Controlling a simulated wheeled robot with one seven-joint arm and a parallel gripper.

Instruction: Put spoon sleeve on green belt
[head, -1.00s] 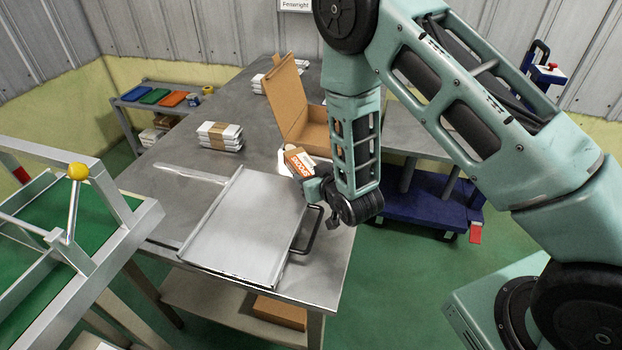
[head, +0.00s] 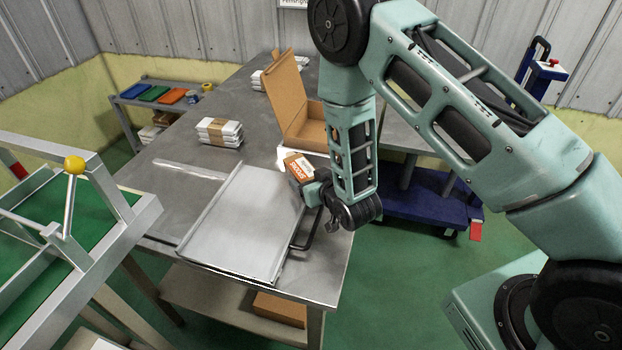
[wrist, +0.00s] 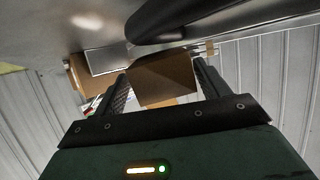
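The spoon sleeve (head: 297,166) is a small brown box with an orange-and-white printed face. In the head view it is at the tray's right corner. My gripper (head: 311,186) is shut on it; in the wrist view the plain brown side of the sleeve (wrist: 163,82) sits between the two dark fingers. I cannot tell whether the sleeve touches the surface below. The green belt (head: 100,214) runs inside a silver metal frame at the left, apart from the table. Part of the belt is hidden by the frame bars.
A grey metal tray (head: 240,222) with a black handle lies on the table between my gripper and the belt. An open cardboard box (head: 305,125) stands behind the gripper. Wrapped white packs (head: 219,132) lie further back. A yellow-knobbed lever (head: 74,166) rises from the belt frame.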

